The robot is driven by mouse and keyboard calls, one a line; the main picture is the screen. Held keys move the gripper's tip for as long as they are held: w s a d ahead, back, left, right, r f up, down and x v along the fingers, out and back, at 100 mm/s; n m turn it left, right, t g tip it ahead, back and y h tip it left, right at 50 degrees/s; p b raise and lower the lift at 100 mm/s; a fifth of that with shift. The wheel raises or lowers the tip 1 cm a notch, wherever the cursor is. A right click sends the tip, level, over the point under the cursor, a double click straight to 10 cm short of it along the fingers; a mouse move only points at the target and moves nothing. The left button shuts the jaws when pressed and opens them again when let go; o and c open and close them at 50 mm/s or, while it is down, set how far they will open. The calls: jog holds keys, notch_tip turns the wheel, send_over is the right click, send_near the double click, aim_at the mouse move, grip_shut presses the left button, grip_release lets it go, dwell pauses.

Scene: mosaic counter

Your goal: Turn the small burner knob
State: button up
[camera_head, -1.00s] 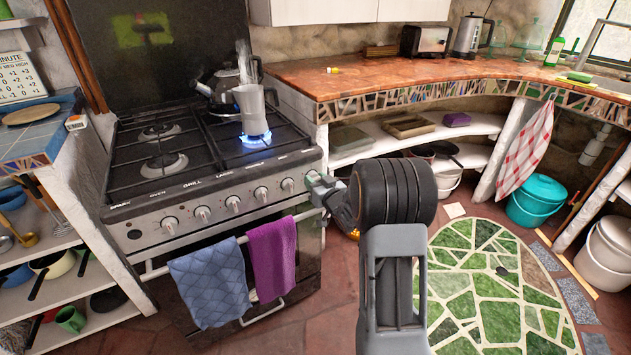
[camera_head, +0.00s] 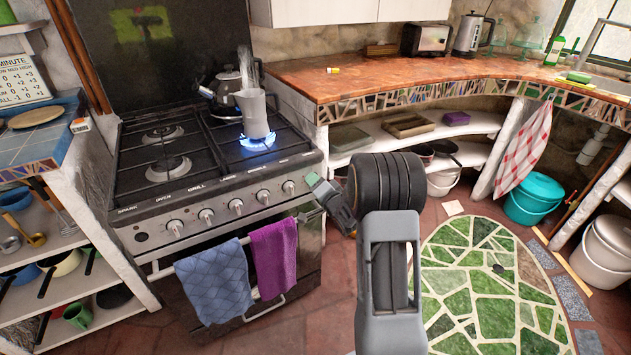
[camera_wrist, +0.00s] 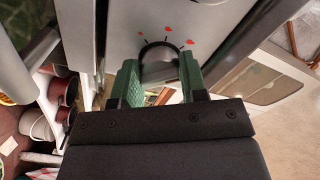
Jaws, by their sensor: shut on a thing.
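The small burner knob (camera_wrist: 159,70) is a grey dial with a dark ring in the wrist view, below red marks on the stove's metal panel. My gripper (camera_wrist: 160,78) has its two green fingers on either side of the knob, closed on it. In the head view, my gripper (camera_head: 312,180) is at the right end of the stove's front panel, at the last knob (camera_head: 289,187). The fingers partly hide the knob's sides. A blue flame (camera_head: 257,143) burns under a grey pot (camera_head: 255,113) on the stove (camera_head: 160,200).
A blue towel (camera_head: 213,284) and a purple towel (camera_head: 273,257) hang on the oven rail below the panel. A kettle (camera_head: 228,85) stands behind the pot. The copper-coloured counter (camera_head: 400,72) is to the right. The floor around the green mat (camera_head: 480,270) is open.

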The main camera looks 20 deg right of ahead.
jog(key=m+p, duration=0.1)
jog(key=m, duration=0.3)
jog(key=shift+r+p, duration=0.15)
jog(key=shift+p, duration=0.25)
jog(key=shift+m+p, duration=0.65)
jog(key=shift+m, duration=1.45)
jog(key=o, duration=0.9)
jog(key=shift+s, duration=0.15)
jog(key=s+d+p, duration=0.1)
jog(key=s, duration=1.2)
jog(key=shift+s+d, duration=0.25)
jog(key=shift+d, duration=0.05)
